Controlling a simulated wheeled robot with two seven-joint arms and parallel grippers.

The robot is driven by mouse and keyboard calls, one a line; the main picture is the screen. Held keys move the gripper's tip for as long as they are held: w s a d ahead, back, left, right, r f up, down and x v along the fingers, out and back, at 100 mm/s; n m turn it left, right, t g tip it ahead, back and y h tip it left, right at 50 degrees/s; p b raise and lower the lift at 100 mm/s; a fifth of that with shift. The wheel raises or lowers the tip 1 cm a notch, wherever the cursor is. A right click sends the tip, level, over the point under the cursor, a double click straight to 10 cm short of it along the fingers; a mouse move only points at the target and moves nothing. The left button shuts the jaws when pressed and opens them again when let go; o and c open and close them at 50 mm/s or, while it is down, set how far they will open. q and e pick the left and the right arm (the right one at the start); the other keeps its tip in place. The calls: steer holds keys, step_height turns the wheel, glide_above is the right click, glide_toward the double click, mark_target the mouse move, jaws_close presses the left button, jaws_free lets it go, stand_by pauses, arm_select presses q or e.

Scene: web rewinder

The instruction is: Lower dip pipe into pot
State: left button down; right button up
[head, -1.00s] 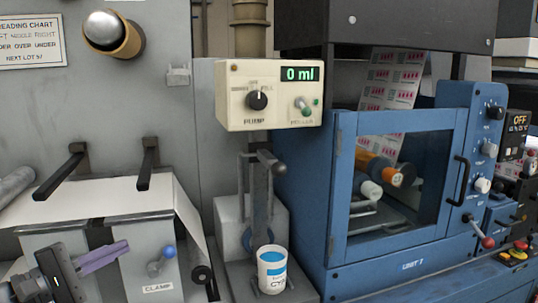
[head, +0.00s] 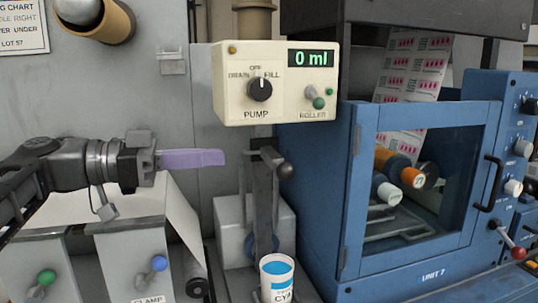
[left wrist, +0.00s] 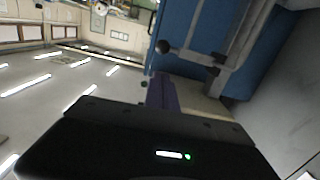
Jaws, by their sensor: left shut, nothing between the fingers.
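My left gripper (head: 222,158), with purple fingers, is shut and empty. It points right, a little short of the dip pipe's lever with its dark ball knob (head: 285,171). In the left wrist view the purple fingers (left wrist: 161,92) point toward the ball knob (left wrist: 163,46), with a gap between. The upright grey dip pipe assembly (head: 263,205) stands under the pump box. The white pot (head: 277,280) with blue contents and a cyan label stands at its foot. I cannot tell where the pipe's lower end sits relative to the pot. My right gripper is not in view.
The cream pump box (head: 275,85) reads 0 ml and hangs above the lever. The blue printing unit (head: 400,230) stands close on the right.

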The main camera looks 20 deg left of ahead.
arm_select(q)
steer(key=p+x, duration=0.1)
steer(key=x, duration=0.9)
steer(key=shift+f, duration=0.15)
step_height(320, 180, down, 17)
steer(key=b, duration=2)
steer(key=shift+f, duration=0.35)
